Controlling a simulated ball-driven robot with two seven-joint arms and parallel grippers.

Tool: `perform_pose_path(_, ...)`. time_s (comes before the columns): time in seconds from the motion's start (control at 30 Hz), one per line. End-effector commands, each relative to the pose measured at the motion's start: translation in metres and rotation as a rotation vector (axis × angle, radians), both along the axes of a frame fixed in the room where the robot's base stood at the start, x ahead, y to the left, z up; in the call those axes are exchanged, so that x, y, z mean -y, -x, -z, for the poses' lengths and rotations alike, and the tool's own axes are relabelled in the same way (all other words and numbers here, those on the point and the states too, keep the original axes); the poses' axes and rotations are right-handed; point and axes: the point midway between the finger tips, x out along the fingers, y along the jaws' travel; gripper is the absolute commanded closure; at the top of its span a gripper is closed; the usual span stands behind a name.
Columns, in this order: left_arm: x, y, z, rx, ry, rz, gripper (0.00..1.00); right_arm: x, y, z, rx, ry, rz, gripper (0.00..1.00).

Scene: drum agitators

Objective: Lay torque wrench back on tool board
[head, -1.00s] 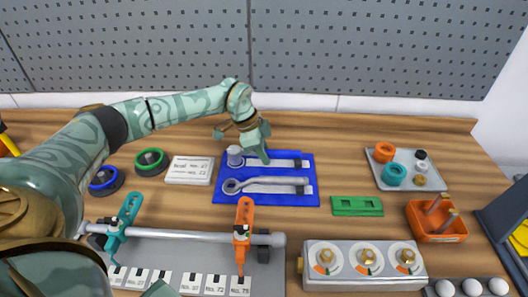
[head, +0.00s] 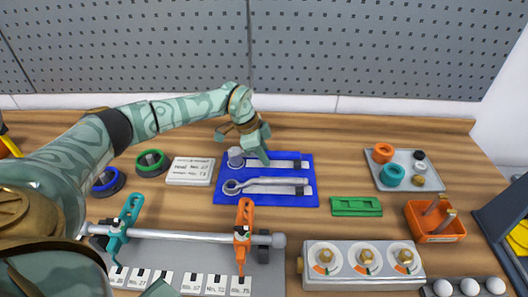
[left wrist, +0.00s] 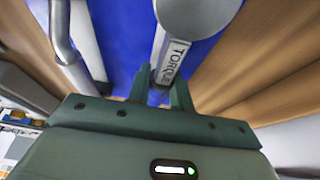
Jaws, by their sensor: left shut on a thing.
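The torque wrench has a grey round head (head: 235,155) and lies at the upper part of the blue tool board (head: 222,190). Its shaft runs right along a pale marked strip (head: 285,163). In the left wrist view the large round head (left wrist: 195,12) is at the top, beside the "TORQUE" label. My left gripper (head: 263,158) is over the wrench just right of its head. Its fingers (left wrist: 160,92) are shut on the torque wrench; the fingers partly hide the grip.
A second wrench (head: 265,186) lies on the board's lower strip. A white label block (head: 190,171) stands left of the board, a green plate (head: 356,206) to its right. A rail with a teal clamp (head: 123,222) and an orange clamp (head: 243,230) lies in front.

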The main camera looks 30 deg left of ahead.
Motion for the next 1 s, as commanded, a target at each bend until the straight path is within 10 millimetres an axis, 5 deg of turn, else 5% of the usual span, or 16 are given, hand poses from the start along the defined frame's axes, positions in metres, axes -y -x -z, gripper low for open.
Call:
perform_pose_path(0.27,0.000,0.000,0.001,0.001,0.000,0.000,1.00,-0.002,0.000,-0.001,0.000,-0.002,0.001,0.64)
perform_pose_path(0.3,0.000,0.000,0.001,0.001,0.000,0.000,0.70,-0.002,0.000,-0.001,0.000,-0.002,0.001,0.64)
perform_pose_path(0.37,0.000,0.000,0.001,0.001,0.000,0.000,0.54,-0.002,0.000,-0.001,0.000,-0.002,0.001,0.64)
perform_pose_path(0.73,-0.003,0.001,-0.004,0.001,0.000,0.000,0.53,-0.001,0.000,-0.003,0.002,-0.002,0.001,0.64)
perform_pose_path(1.0,-0.022,0.012,-0.061,0.004,-0.002,-0.002,0.53,-0.001,-0.004,-0.018,0.010,-0.001,0.001,0.64)
